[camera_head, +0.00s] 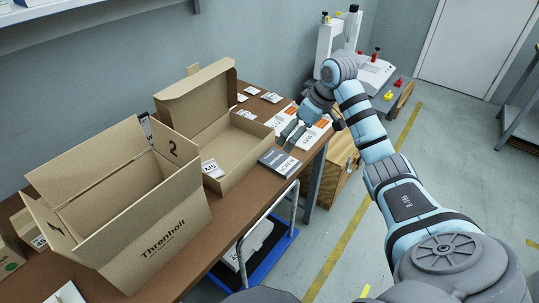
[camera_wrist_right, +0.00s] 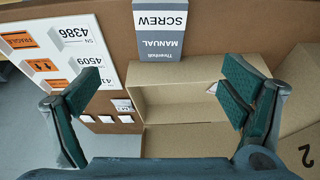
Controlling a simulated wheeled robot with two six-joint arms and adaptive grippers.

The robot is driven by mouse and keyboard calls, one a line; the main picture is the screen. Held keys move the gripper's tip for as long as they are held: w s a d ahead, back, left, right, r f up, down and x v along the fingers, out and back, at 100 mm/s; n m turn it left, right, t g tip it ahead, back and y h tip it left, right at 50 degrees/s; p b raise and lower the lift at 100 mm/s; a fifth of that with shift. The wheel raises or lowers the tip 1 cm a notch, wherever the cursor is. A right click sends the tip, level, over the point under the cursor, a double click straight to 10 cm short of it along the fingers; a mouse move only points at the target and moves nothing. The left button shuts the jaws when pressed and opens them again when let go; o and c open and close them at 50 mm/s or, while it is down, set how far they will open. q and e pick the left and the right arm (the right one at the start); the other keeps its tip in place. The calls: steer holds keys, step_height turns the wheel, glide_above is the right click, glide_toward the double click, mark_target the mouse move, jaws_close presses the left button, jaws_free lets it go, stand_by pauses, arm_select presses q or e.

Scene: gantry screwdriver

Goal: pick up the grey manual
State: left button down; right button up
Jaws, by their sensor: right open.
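The grey manual (camera_head: 279,162), a thin booklet marked "SCREW MANUAL", lies on the brown table near its front edge, beside the open carton. In the right wrist view the manual (camera_wrist_right: 160,30) is at the top centre, cut off by the frame edge. My right gripper (camera_head: 291,134) hangs over the table, beyond the manual in the head view. In the right wrist view my right gripper (camera_wrist_right: 165,92) is open with nothing between its fingers, and the manual is apart from them. My left gripper is not in view.
A low open carton (camera_head: 236,143) and a tall "Threnholt" carton (camera_head: 150,222) fill the table left of the manual. White label sheets (camera_wrist_right: 75,45) lie beside it, with small white cards (camera_wrist_right: 123,105) nearby. A white machine (camera_head: 372,72) stands farther back. The floor at right is open.

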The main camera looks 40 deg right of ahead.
steer(key=b, duration=0.3)
glide_toward(280, 161)
steer(key=shift+a+f, duration=0.2)
steer(key=shift+f, duration=0.8)
steer(key=b+x, duration=0.1)
steer(key=x, duration=0.2)
steer(key=b+x, duration=0.1)
steer(key=x, duration=0.2)
steer(key=shift+w+d+f, duration=0.1)
steer(key=shift+w, duration=0.2)
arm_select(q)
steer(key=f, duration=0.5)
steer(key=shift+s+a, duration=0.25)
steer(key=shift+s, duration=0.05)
arm_select(e)
steer(key=shift+c, duration=1.4)
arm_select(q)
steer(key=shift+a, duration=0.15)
arm_select(e)
steer(key=c, duration=1.1)
